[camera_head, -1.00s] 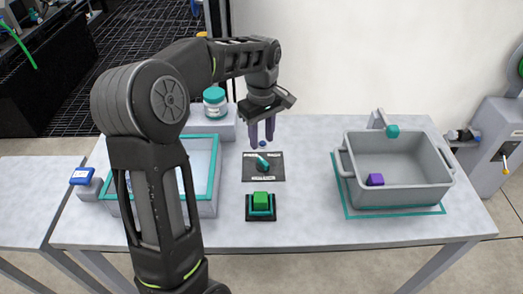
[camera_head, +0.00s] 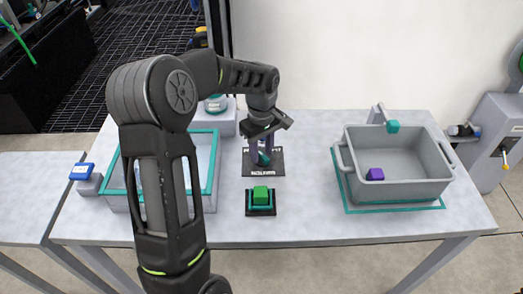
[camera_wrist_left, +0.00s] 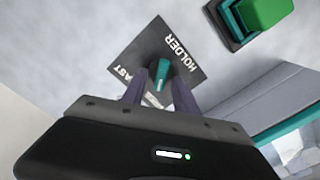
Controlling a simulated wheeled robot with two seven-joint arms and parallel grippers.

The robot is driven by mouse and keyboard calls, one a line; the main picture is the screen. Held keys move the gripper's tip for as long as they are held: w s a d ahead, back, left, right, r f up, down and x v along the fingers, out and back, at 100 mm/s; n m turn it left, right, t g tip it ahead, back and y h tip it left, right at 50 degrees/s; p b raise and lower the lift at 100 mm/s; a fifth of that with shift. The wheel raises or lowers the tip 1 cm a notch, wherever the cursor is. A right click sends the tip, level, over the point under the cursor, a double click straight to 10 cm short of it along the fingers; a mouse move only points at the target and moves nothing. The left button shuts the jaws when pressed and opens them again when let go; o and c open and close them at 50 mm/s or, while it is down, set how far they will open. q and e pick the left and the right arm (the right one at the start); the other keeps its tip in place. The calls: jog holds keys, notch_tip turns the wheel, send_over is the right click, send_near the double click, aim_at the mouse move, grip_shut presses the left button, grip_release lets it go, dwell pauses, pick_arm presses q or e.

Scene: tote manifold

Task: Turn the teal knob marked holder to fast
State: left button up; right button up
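The teal knob (camera_head: 264,159) sits on a black square plate (camera_head: 275,167) in the middle of the table. In the left wrist view the knob (camera_wrist_left: 161,70) has a pale mark near its lower end, and its plate (camera_wrist_left: 190,68) carries the words HOLDER at the right and FAST at the lower left. My left gripper (camera_head: 262,154) points down over the plate with a finger on each side of the knob. In the left wrist view the fingers (camera_wrist_left: 160,82) look apart, with narrow gaps beside the knob. The fingers partly hide the knob in the head view. My right gripper is not in view.
A green button block (camera_head: 260,194) stands just in front of the plate. A teal-rimmed tray (camera_head: 207,190) is at the left, and a jar (camera_head: 216,103) stands behind it. A grey bin (camera_head: 400,190) with a purple cube (camera_head: 375,174) is at the right. The table front is clear.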

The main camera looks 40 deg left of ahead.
pick_arm(q)
jog(key=shift+c, duration=0.4)
grip_shut()
jog(key=shift+m, duration=0.4)
jog(key=m, duration=0.2)
jog(key=shift+w+r+m, duration=0.1)
jog(key=shift+m, duration=0.2)
jog(key=m, duration=0.3)
jog(key=shift+w+d+m+p, duration=0.1)
jog(key=shift+m+p, duration=0.2)
jog(key=shift+p, duration=0.1)
jog(key=m, duration=0.3)
jog(key=shift+d+m, duration=0.1)
jog(key=shift+m, duration=0.2)
jog(key=shift+w+d+m+p, duration=0.1)
jog(key=shift+m+p, duration=0.25)
jog(key=shift+m, duration=1.35)
